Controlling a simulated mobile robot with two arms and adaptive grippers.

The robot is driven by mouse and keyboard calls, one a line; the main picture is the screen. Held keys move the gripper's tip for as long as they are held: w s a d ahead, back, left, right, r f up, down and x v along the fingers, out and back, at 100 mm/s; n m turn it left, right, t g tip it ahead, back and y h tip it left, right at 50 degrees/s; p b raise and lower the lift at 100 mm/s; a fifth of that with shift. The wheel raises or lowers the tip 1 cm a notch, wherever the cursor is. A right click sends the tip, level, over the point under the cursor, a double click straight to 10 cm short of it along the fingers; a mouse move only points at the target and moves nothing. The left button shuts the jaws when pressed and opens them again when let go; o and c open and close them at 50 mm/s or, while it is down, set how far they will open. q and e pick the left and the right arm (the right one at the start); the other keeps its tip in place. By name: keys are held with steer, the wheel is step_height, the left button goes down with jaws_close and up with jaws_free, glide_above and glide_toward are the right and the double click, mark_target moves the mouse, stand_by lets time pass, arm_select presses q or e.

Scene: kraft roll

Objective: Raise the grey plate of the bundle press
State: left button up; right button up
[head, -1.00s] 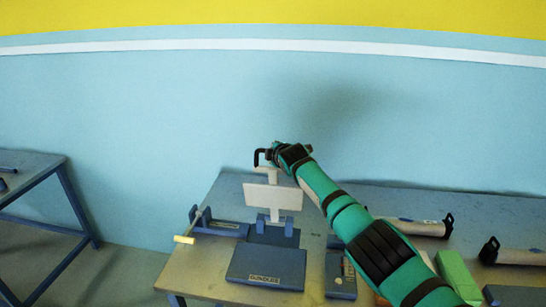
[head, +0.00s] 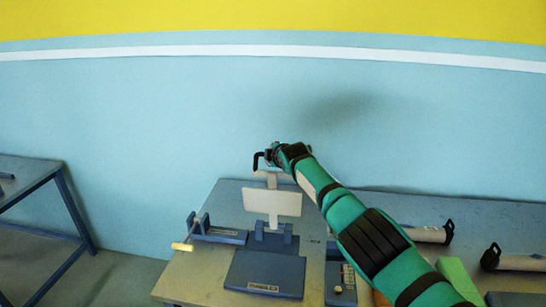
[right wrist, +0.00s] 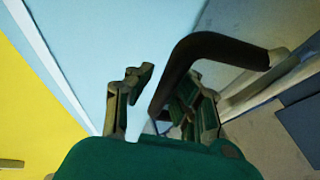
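The bundle press has a pale grey plate (head: 272,202) standing upright above a blue base (head: 265,272), with a pale piece (head: 266,180) rising above the plate. My right gripper (head: 272,155) is above the plate, at the top of the press. A black hooked bar (head: 257,160) shows at its tip. In the right wrist view, the two fingers of my right gripper (right wrist: 160,95) stand apart. The black bar (right wrist: 215,45) runs between them, close to the right finger; contact is unclear. My left gripper is not in view.
A blue fixture with a yellow-ended bar (head: 182,247) is left of the press. A blue block with a knob (head: 340,283) is to the right. Pale rolls with black ends (head: 430,234) and a green block (head: 457,278) lie further right. Another table (head: 35,180) stands far left.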

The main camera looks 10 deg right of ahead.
steer(key=o, duration=0.4)
steer(key=shift+s+a+r, duration=0.15)
steer(key=shift+r, duration=0.15)
steer(key=shift+f, duration=0.15)
steer(key=shift+s+d+r, duration=0.25)
steer(key=shift+s, duration=0.05)
steer(key=shift+s+r, duration=0.1)
steer(key=shift+s, duration=0.8)
steer(key=v, duration=0.9)
steer(key=shift+s+r, duration=0.25)
steer(key=shift+r, duration=0.05)
